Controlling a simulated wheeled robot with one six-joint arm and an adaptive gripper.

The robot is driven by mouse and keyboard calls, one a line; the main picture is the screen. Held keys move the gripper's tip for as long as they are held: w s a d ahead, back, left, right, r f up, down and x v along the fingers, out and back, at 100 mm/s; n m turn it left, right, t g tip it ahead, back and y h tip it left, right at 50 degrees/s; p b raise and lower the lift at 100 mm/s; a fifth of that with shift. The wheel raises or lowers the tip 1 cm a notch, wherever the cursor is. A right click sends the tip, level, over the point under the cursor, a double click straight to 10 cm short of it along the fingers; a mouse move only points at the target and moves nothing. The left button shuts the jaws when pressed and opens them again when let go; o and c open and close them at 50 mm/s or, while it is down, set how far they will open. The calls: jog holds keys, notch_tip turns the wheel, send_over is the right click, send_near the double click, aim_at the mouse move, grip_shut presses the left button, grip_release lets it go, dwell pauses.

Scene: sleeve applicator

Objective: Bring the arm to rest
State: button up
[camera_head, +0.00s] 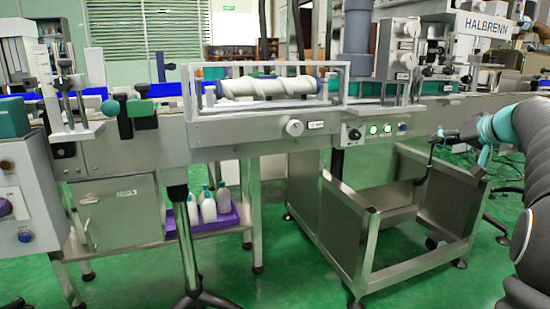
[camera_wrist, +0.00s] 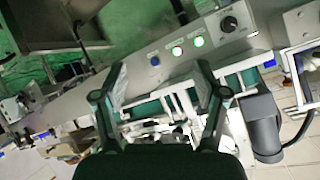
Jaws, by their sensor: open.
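My gripper (camera_head: 452,145) is at the right of the head view, in front of the steel conveyor machine (camera_head: 240,130). My dark arm comes in from the right edge. In the wrist view my gripper (camera_wrist: 160,72) shows two dark fingers spread apart, with nothing held between them. Beyond the fingers lies the machine's control panel (camera_wrist: 210,38), with two lit green buttons and a black knob. The same panel (camera_head: 367,132) shows in the head view, left of my gripper.
A clear guard box (camera_head: 339,86) covers a white screw roller (camera_head: 265,87). An open steel bin (camera_head: 340,235) stands under the conveyor. White bottles (camera_head: 208,207) stand in a purple tray (camera_head: 225,222) on a low shelf. Green floor (camera_head: 440,288) is clear at the front.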

jog(key=s+a+f+m+g+h+p, duration=0.1)
jog(key=s+a+f+g+p, duration=0.15)
jog(key=s+a+f, duration=0.5)
jog(key=s+a+f+m+g+h+p, duration=0.15)
jog(key=s+a+f+g, duration=0.3)
jog(key=s+a, duration=0.6)
jog(key=s+a+n+p, duration=0.2)
jog(key=s+a, duration=0.3)
jog(key=s, duration=0.4)
jog(key=s+a+n+p, duration=0.3)
jog(key=s+a+p, duration=0.1)
jog(key=s, duration=0.5)
jog(key=shift+s+a+t, duration=0.25)
jog(key=shift+a+t, duration=0.05)
jog(key=shift+a, duration=0.45)
